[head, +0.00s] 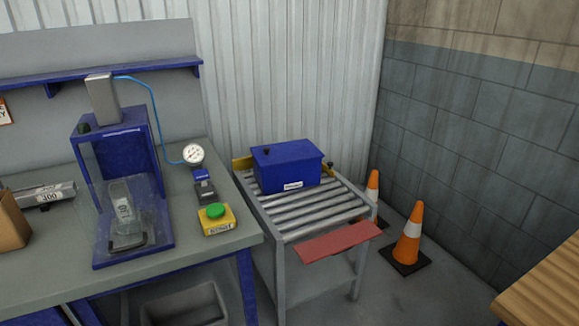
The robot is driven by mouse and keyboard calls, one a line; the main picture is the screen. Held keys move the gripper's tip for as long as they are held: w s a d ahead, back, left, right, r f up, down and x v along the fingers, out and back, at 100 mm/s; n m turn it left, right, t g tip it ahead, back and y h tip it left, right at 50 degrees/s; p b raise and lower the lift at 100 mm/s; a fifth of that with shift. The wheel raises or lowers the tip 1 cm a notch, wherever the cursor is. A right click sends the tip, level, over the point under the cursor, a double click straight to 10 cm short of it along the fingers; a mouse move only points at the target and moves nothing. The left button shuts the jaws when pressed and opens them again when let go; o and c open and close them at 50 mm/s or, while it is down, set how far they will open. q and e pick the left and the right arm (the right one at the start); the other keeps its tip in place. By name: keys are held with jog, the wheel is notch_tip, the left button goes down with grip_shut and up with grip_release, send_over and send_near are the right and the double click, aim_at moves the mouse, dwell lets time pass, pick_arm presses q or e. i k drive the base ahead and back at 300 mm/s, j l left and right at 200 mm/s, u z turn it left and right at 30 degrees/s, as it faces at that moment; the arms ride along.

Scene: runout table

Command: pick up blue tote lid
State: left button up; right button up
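A blue tote (287,176) with a white label sits at the back of the roller runout table (300,232). Its blue lid (288,152) lies on top and looks closed. A small dark knob stands near the lid's back left, and another dark bit shows at its right edge. Neither of my grippers shows in the head view, and nothing touches the tote or lid.
A red flap (338,241) is at the runout table's front edge. Left is a workbench (190,257) with a blue press (120,160), gauge (193,154) and green-button box (216,219). Orange cones (409,240) stand right. A wooden surface (550,285) is at lower right.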

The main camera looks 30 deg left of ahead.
aim_at(270, 154)
jog(key=i+j+z, duration=0.25)
jog(key=i+j, duration=0.4)
jog(key=i, duration=0.15)
